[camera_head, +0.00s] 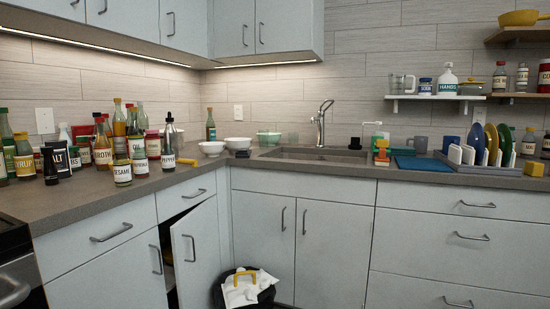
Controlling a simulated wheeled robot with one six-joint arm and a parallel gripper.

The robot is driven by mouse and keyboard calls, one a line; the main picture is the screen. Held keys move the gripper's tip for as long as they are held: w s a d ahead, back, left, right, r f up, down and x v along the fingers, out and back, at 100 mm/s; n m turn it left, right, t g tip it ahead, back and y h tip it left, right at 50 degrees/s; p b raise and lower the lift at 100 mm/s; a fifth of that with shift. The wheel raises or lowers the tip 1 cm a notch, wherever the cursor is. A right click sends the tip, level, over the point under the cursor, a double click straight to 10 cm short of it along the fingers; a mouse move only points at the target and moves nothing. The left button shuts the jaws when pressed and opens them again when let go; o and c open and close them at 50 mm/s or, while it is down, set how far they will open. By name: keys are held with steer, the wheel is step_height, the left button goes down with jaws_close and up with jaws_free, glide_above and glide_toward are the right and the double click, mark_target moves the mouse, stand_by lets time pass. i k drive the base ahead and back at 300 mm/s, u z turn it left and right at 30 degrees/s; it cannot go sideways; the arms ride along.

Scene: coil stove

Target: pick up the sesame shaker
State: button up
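The sesame shaker (122,175) is a small jar with a dark lid and a pale label that seems to read "SESAME". It stands upright near the front edge of the left counter, in front of a crowd of bottles and jars. A bottle rises directly behind it, and a red-lidded jar (140,163) stands close on its right. My gripper is not in view.
The left counter (75,199) is bare in front of the bottles. A cabinet door (196,248) below stands open. A bin (243,286) sits on the floor by the corner. Bowls (211,148), a sink (313,154) and a dish rack (484,158) lie further right.

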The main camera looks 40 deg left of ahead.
mark_target(121, 164)
steer(key=z, duration=0.45)
steer(key=i, duration=1.45)
steer(key=u, duration=3)
